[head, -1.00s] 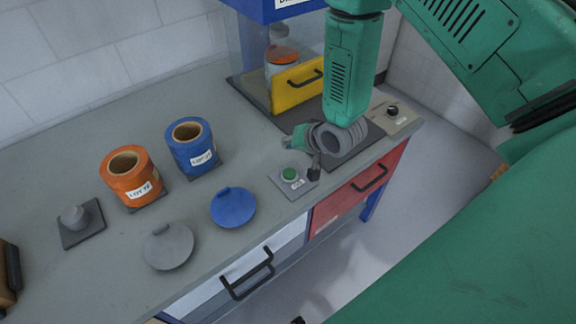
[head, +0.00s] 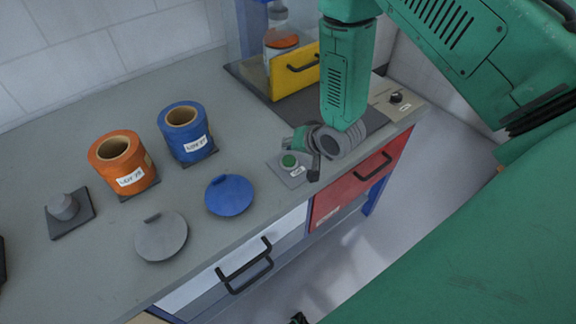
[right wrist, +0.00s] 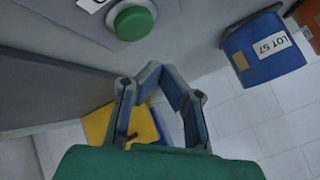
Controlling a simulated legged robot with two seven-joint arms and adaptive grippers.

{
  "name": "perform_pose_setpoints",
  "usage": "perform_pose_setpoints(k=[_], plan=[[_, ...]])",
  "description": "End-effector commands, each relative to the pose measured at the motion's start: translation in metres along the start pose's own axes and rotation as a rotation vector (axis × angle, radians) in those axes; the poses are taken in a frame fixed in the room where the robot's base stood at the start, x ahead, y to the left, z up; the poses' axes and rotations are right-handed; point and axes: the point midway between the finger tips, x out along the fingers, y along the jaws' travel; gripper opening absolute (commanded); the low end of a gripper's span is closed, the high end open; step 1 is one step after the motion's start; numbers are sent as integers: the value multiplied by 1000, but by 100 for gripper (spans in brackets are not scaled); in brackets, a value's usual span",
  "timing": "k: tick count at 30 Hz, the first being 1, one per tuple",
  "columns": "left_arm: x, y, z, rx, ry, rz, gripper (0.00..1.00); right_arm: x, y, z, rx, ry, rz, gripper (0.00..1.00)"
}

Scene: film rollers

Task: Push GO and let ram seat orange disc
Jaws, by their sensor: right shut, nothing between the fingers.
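The green GO button (head: 289,161) sits on a small grey plate near the front edge of the bench. It also shows in the right wrist view (right wrist: 132,20), uncovered. My right gripper (head: 309,157) is shut and empty, just right of the button; I see no clear contact. Its fingers (right wrist: 168,80) fill the middle of the wrist view. The orange disc (head: 282,41) lies inside the clear-walled press, behind the yellow gate (head: 295,72) with its black handle. The ram is not clearly visible. My left gripper is not in view.
An orange roller (head: 122,164) and a blue roller (head: 187,132) stand on the bench (head: 95,275). A dial box (head: 396,99) stands right. Drawers are below.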

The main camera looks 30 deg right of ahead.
Motion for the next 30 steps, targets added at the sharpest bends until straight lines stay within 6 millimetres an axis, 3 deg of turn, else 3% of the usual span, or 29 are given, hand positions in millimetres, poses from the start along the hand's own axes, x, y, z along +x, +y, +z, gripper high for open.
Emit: perform_pose_setpoints(k=[1,6,30], plan=[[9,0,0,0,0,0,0,8,6,6,2,0,1,0],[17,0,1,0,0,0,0,16,12,12,2,0,0,0],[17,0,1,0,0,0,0,17,12,12,1,0,0,0]])
